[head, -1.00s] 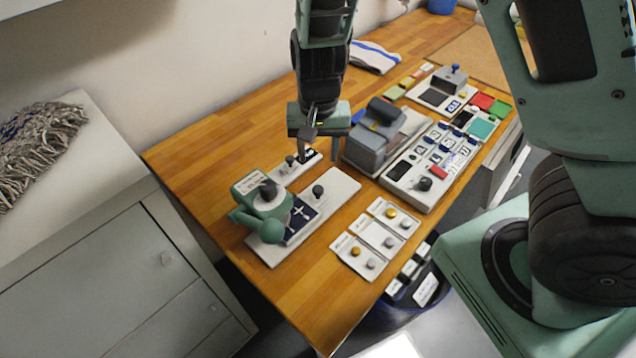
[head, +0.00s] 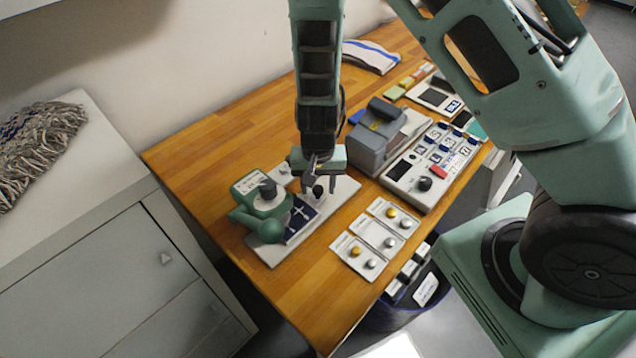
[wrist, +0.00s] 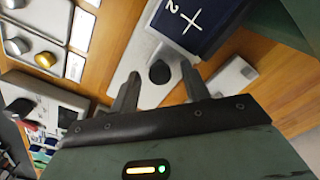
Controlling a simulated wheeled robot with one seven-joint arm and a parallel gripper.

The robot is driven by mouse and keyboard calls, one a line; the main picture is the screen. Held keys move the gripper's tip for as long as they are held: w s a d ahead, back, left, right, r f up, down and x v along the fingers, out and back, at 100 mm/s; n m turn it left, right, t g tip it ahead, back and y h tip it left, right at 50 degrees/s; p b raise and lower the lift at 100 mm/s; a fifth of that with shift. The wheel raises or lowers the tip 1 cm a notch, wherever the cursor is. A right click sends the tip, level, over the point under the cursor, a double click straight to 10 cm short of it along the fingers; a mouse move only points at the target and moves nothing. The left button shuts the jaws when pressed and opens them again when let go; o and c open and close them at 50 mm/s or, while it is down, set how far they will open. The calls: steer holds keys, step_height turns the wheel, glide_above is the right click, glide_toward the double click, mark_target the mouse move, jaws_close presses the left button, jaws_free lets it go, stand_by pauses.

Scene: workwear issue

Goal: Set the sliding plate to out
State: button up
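The sliding plate is a dark blue plate with white marks (head: 299,219) on a pale base (head: 270,252), beside a green machine (head: 262,205) with a dark knob on top. A small black knob (head: 318,191) stands on the pale base just right of the plate. In the wrist view the blue plate (wrist: 196,22) is at the top, and the black knob (wrist: 160,72) lies between my fingertips. My gripper (wrist: 155,80) is open around or just above the knob. In the head view my gripper (head: 319,194) hangs over the base and partly hides the knob.
A grey machine (head: 378,143) and a white control panel (head: 428,178) stand to the right. Small white panels with round knobs (head: 376,236) lie in front. A small pale block (head: 284,172) sits behind the base. The wooden table's near left part is clear.

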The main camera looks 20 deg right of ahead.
jaws_close()
steer(key=w+d, duration=0.1)
steer(key=d, duration=0.1)
steer(key=w+d+b, duration=0.1)
steer(key=d, duration=0.2)
steer(key=w+d, duration=0.1)
steer(key=d, duration=0.2)
steer(key=shift+w+d+b, duration=0.15)
steer(key=shift+w+b, duration=0.1)
steer(key=shift+b, duration=0.15)
steer(key=shift+o, duration=0.7)
jaws_free()
steer(key=shift+d, duration=0.1)
steer(key=shift+r, duration=0.1)
steer(key=shift+r, duration=0.25)
step_height(320, 180, up, 17)
steer(key=b, duration=0.1)
steer(key=shift+f, duration=0.1)
